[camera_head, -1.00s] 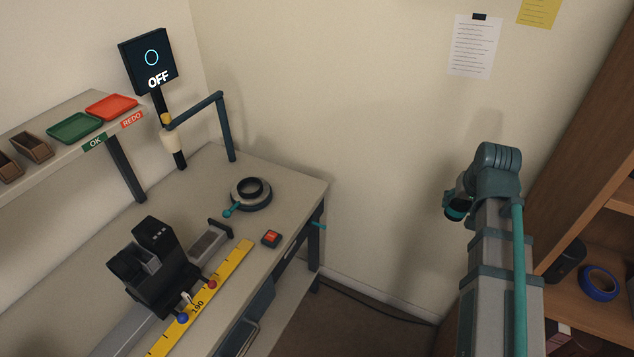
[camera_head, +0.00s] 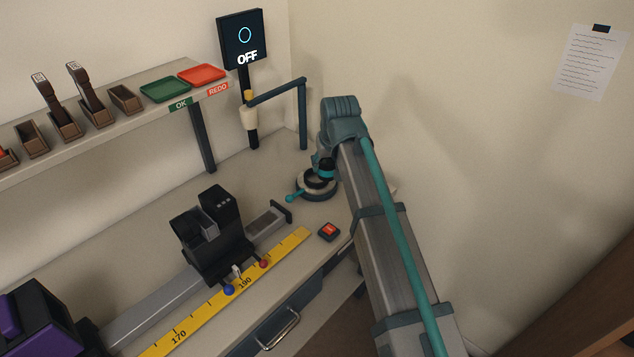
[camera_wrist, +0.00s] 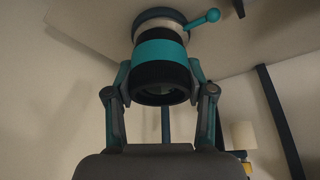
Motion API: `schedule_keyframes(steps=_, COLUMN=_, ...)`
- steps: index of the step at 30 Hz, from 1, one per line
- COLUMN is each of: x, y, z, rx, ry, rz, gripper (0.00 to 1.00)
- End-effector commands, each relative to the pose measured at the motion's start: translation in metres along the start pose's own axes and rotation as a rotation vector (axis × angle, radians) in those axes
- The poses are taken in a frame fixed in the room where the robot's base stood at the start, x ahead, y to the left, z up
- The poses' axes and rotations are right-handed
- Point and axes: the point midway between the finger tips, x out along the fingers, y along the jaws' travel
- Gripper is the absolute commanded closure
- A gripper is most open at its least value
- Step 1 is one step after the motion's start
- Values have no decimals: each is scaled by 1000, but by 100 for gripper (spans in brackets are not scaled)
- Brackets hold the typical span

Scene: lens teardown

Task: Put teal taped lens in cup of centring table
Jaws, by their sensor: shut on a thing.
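The teal taped lens (camera_wrist: 162,52) is a black cylinder with a teal band. My gripper (camera_wrist: 163,82) is shut on its sides. In the head view my gripper (camera_head: 325,160) points down over the centring table (camera_head: 317,194), a dark round base with a ring and a teal lever (camera_head: 293,197). In the wrist view the lens's far end lines up with the centring table (camera_wrist: 155,15) and overlaps it. I cannot tell whether the lens touches the cup or hangs just above it. The cup's inside is hidden by the lens and arm.
A jointed lamp-like arm (camera_head: 278,93) and a screen reading OFF (camera_head: 241,42) stand behind. A red switch (camera_head: 329,231) is in front right. A black carriage (camera_head: 212,235) on a rail and a yellow ruler (camera_head: 225,300) lie left. The shelf (camera_head: 120,125) holds trays.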

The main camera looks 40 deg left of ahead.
Motion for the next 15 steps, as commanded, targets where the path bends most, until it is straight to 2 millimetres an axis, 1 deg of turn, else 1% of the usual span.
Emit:
schedule_keyframes(steps=1, x=4, y=-22, z=-8, rx=-25, ry=0, rz=-9, gripper=87)
schedule_keyframes(steps=3, x=6, y=-44, z=-12, rx=-51, ry=0, rz=-19, gripper=87)
schedule_keyframes(steps=6, x=7, y=-66, z=-15, rx=-75, ry=0, rz=-28, gripper=87)
schedule_keyframes(steps=8, x=8, y=-73, z=-17, rx=-83, ry=0, rz=-31, gripper=87)
schedule_keyframes(steps=10, x=11, y=-76, z=-20, rx=-89, ry=0, rz=-33, gripper=87)
schedule_keyframes(steps=13, x=18, y=-71, z=-29, rx=-90, ry=0, rz=-34, gripper=87)
schedule_keyframes(steps=15, x=27, y=-64, z=-37, rx=-89, ry=-1, rz=-34, gripper=87)
